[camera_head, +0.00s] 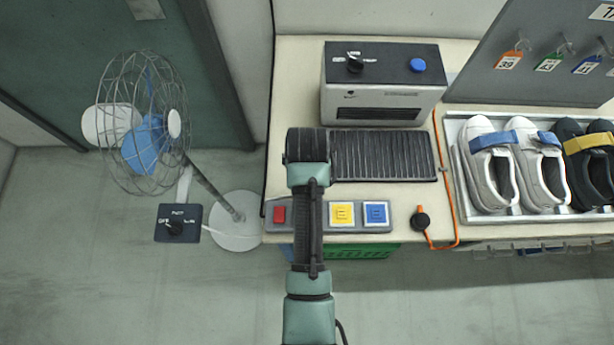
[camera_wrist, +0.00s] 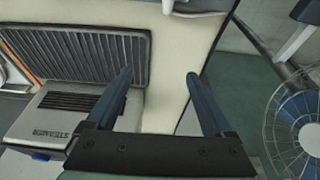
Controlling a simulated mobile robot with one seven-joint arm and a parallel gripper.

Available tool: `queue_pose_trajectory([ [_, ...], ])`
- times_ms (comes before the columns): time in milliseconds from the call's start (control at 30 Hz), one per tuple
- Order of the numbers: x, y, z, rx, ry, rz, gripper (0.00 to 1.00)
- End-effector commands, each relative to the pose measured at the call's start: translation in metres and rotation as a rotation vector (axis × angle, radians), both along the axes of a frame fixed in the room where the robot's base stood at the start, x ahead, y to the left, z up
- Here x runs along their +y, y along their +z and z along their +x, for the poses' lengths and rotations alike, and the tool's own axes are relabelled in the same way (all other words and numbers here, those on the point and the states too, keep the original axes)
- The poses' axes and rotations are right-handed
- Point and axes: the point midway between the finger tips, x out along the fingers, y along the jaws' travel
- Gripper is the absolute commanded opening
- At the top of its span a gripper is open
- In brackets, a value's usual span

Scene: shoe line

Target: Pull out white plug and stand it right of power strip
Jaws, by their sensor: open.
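The power strip (camera_head: 358,226) is a grey bar along the front edge of the table, with a red switch at its left end and a yellow and a blue square towards its right. My arm crosses it and hides the part between the red switch and the yellow square. I cannot make out a white plug; it may be behind my arm. My gripper (camera_wrist: 160,75) is open and empty in the wrist view, over bare tabletop beside the ribbed mat. A pale edge at the top of that view may be the strip's end. My arm hides the gripper in the head view.
A steamer (camera_head: 384,107) stands behind the ribbed mat (camera_head: 385,155). Right of the strip lie a black knob-like piece (camera_head: 421,220) and its orange cord (camera_head: 455,210). A shoe tray (camera_head: 458,190) is farther right. A fan (camera_head: 237,228) and dial box (camera_head: 178,222) are left.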

Motion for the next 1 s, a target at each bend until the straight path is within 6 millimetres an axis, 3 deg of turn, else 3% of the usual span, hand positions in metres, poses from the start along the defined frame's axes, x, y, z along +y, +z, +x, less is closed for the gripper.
queue_pose_trajectory([
  [33,0.000,0.012,-0.013,0.047,-0.001,0.001,0.86],
  [200,0.001,0.013,-0.050,0.179,-0.001,0.002,0.86],
  [400,0.002,0.012,-0.078,0.273,-0.001,0.004,0.86],
  [1000,0.002,0.006,-0.086,0.297,-0.001,0.004,0.86],
])
